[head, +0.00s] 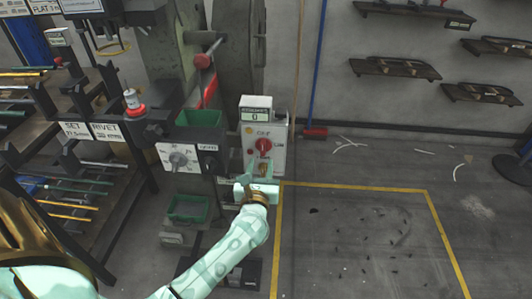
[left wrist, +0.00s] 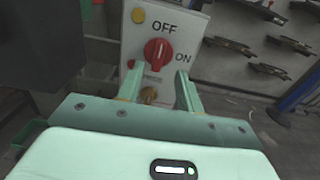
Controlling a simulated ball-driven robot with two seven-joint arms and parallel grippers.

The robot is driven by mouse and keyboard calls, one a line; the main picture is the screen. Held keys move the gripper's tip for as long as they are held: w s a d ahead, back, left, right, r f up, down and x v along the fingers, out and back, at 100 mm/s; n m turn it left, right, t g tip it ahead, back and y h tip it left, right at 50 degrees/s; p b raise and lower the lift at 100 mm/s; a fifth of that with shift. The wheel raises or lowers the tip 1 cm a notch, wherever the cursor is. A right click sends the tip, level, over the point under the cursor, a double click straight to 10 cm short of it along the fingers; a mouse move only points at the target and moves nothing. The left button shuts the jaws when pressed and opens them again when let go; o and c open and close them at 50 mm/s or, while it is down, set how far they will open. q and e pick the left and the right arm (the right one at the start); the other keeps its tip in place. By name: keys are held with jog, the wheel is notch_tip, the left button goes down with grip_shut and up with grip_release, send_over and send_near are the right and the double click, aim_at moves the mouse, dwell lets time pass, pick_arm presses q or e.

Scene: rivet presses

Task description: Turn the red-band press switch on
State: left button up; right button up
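The switch box (head: 279,133) is pale grey and stands upright on the press (head: 165,50), which shows a red part (head: 209,88). Its red rotary knob (head: 263,145) also shows in the left wrist view (left wrist: 157,52). OFF is printed above the knob and ON to its right. The knob's grip looks nearly upright, toward OFF. My left gripper (head: 262,168) is just below and in front of the knob. In the left wrist view its two fingers (left wrist: 159,88) are apart with nothing between them, and the knob lies beyond the tips. My right gripper is out of view.
A tool rack (head: 60,150) fills the left side. Yellow-marked floor (head: 360,235) on the right is open, with small debris. Wall shelves (head: 395,68) hang at the back right.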

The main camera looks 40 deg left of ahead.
aim_at(263, 150)
pick_arm(q)
jog(key=b+x, duration=0.1)
jog(key=x, duration=0.5)
jog(key=shift+w+a, duration=0.25)
jog(key=shift+w, duration=0.05)
grip_shut()
